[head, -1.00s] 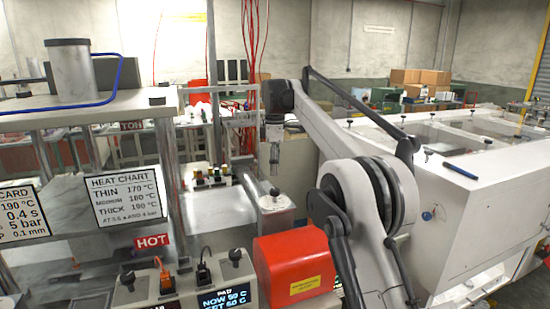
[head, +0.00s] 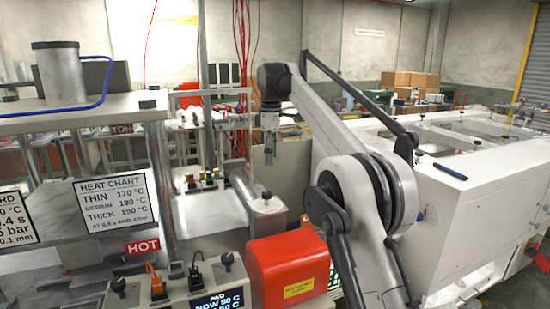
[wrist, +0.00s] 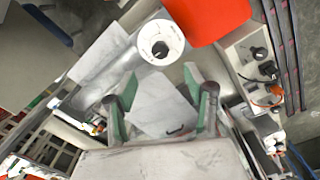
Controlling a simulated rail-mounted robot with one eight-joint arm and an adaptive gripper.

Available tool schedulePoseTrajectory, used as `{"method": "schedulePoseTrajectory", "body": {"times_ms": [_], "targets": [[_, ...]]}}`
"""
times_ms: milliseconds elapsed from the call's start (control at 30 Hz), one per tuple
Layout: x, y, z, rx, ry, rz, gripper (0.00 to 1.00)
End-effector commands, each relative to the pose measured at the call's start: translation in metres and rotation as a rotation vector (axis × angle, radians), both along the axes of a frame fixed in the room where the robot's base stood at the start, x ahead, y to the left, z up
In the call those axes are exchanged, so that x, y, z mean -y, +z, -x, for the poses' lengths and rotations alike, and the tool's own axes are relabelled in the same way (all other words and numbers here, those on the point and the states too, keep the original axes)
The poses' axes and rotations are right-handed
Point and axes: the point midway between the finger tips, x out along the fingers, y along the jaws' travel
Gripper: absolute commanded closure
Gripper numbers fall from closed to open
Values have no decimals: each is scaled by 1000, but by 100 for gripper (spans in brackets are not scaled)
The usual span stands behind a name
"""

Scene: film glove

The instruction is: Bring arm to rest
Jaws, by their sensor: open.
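My gripper (wrist: 162,108) is open in the wrist view, its two green-padded fingers apart with nothing between them. It points down, and a pale flat surface (wrist: 158,95) shows beneath it. In the head view my gripper (head: 269,160) hangs at the end of my raised arm, near the picture's middle, small and seen from the side. It hangs apart from the grey cylinder (head: 266,203) with a black knob below it.
A red box (head: 288,268) stands in front below my arm. A heat press with a HEAT CHART sign (head: 114,202) and a control box (head: 190,282) are at left. A long white machine (head: 470,205) fills the right. Red cables hang behind my gripper.

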Motion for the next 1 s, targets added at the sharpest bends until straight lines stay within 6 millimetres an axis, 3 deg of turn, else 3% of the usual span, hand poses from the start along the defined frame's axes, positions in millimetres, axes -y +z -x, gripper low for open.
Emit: {"method": "schedulePoseTrajectory", "body": {"times_ms": [233,500,733,1000], "targets": [[37,32,30,65,-172,-26,52],[75,53,78,135,-362,-63,52],[107,58,129,191,-523,-102,52],[142,47,198,257,-708,-156,52]]}}
